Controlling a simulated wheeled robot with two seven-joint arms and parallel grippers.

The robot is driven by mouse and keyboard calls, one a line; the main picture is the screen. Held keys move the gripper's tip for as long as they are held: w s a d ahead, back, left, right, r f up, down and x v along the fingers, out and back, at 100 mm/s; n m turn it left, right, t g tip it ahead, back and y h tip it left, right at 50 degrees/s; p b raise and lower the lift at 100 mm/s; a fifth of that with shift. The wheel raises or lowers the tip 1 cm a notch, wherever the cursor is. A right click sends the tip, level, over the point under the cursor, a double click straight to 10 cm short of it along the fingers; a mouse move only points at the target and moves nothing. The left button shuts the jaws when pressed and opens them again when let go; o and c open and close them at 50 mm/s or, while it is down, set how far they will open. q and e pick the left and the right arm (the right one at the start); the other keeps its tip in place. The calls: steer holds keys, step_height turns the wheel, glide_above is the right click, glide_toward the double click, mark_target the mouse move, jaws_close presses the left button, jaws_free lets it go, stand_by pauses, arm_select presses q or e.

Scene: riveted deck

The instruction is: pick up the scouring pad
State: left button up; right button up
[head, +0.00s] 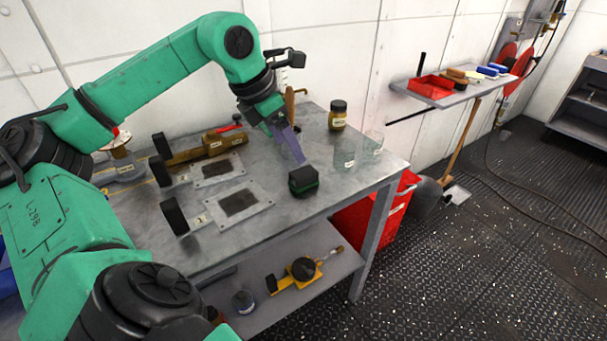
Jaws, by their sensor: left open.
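My left gripper (288,150) hangs over the bench just above and behind the block, pointing down. Its fingers look greyish purple and are seen nearly edge-on. It is open, and I see nothing held in it. A gap shows between the fingertips and the block. My right gripper is out of view.
Metal plates with dark patches (239,201) and black-ended tools lie left. A lower shelf (315,262) holds a yellow tool.

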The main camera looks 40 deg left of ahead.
mark_target(305, 172)
arm_select(q)
steer(key=x, duration=0.5)
steer(key=p+x, duration=0.1)
steer(key=x, duration=0.5)
steer(key=shift+w+a+f, duration=0.1)
steer(key=shift+w+a, duration=0.1)
steer(key=shift+w, duration=0.05)
steer(key=shift+w+f, duration=0.1)
steer(key=shift+f, duration=0.1)
steer(key=shift+c, duration=0.9)
jaws_close()
steer(key=shift+r, duration=0.55)
step_height(305, 172, up, 19)
steer(key=p, duration=0.7)
